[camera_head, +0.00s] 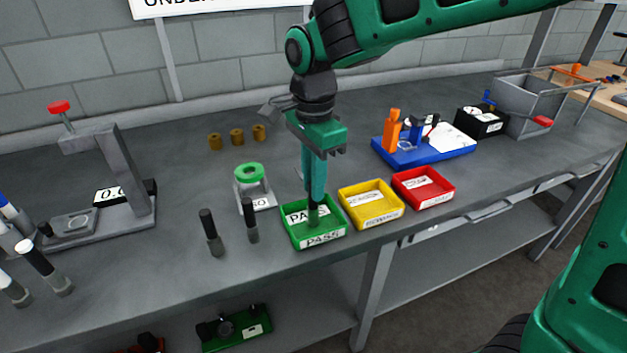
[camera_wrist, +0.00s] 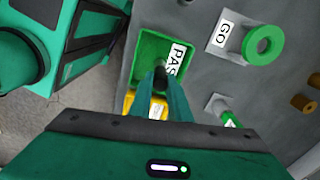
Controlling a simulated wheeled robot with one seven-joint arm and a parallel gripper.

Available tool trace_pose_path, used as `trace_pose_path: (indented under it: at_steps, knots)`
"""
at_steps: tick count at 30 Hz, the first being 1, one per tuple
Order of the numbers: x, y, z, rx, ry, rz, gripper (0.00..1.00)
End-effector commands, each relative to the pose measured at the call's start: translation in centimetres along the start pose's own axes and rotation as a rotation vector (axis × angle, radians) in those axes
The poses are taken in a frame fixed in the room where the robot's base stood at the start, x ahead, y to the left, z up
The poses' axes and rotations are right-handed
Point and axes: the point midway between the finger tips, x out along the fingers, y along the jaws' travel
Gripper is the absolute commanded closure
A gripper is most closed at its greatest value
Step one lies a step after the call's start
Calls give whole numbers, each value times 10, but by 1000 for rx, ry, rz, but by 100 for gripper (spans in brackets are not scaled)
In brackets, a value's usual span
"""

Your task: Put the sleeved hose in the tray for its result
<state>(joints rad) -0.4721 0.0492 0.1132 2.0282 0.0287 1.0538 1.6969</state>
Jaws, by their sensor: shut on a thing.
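My gripper (camera_head: 315,190) is shut on the sleeved hose (camera_head: 314,216), a short upright piece, dark above with a greenish-looking lower end. The hose is over or inside the green tray (camera_head: 335,241) labelled PASS; I cannot tell whether it touches the tray floor. In the wrist view, my gripper (camera_wrist: 161,78) holds the dark hose end (camera_wrist: 160,70) within the outline of the green tray (camera_wrist: 145,45). A yellow tray (camera_head: 385,221) and a red tray (camera_head: 438,199) stand in a row to the right of the green one.
Two dark hoses (camera_head: 210,232) stand on the bench left of the green tray. A green ring gauge (camera_head: 249,173) stands behind them, with brass sleeves (camera_head: 237,137) farther back. A press with a red knob (camera_head: 60,107) is at left. A blue base (camera_head: 425,151) stands behind the red tray.

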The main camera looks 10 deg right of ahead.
Motion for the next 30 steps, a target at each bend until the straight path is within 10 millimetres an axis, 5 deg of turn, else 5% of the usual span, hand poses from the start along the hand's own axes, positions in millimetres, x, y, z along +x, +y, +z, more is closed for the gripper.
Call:
trace_pose_path:
  at_steps: [3, 4, 6, 19, 30]
  knots:
    - [2, 0, 0, 0, 0, 0, 100]
    - [2, 0, 0, 0, 0, 1, 81]
    - [2, 0, 0, 0, 0, 0, 65]
    - [-7, -1, 1, -1, 0, -3, 65]
    - [-74, -1, 1, -1, 0, -4, 65]
